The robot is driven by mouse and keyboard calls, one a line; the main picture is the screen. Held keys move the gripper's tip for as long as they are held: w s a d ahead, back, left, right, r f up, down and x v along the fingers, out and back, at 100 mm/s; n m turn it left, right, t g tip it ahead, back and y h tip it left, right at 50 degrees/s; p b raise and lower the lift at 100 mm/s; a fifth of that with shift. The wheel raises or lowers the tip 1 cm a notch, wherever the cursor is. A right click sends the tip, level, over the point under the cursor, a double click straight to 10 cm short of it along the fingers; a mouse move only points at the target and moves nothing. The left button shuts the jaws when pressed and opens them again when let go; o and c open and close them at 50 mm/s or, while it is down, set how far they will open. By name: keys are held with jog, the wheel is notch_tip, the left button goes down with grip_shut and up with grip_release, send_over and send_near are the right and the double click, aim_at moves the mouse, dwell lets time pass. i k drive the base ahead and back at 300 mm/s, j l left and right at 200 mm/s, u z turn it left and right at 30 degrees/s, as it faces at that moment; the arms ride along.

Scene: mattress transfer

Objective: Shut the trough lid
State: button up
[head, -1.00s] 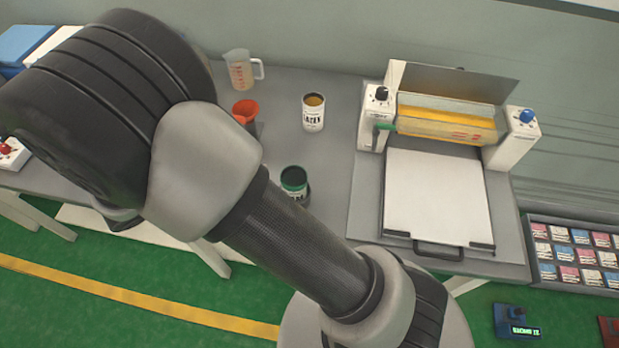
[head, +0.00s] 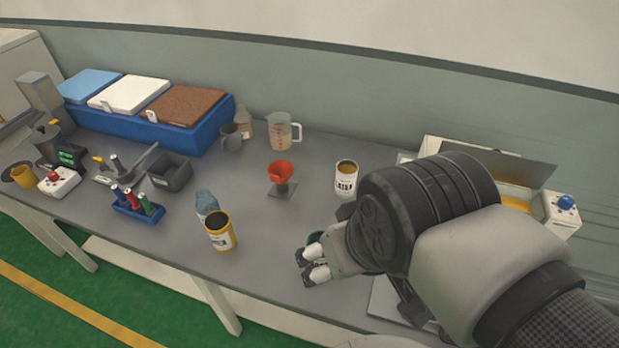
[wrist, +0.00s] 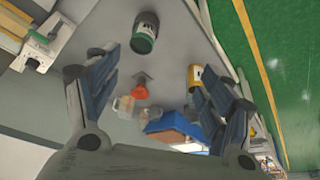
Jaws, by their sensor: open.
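The machine with the trough (head: 517,203) is at the right of the head view, largely hidden behind my arm. Its grey lid (head: 515,166) stands raised over the back of the trough, with yellow showing below it. In the wrist view the yellow edge of the trough (wrist: 12,46) shows at the upper left; I cannot make out the lid there. My gripper (head: 310,266) is open and empty, to the left of the machine over the table, beside a partly hidden green can. Its two fingers are spread in the wrist view (wrist: 152,78).
A white tin (head: 346,178), red funnel (head: 281,172) and measuring jug (head: 285,130) stand behind my gripper. A yellow tin (head: 220,231) and a bottle stand left. A blue three-lidded box (head: 210,133) is at the back left. The green can (wrist: 145,30) shows in the wrist view.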

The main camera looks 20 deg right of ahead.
aim_at(518, 172)
jog(key=z, duration=1.75)
jog(key=i+l+u, duration=0.1)
jog(key=i+l, duration=0.05)
jog(key=i, duration=0.05)
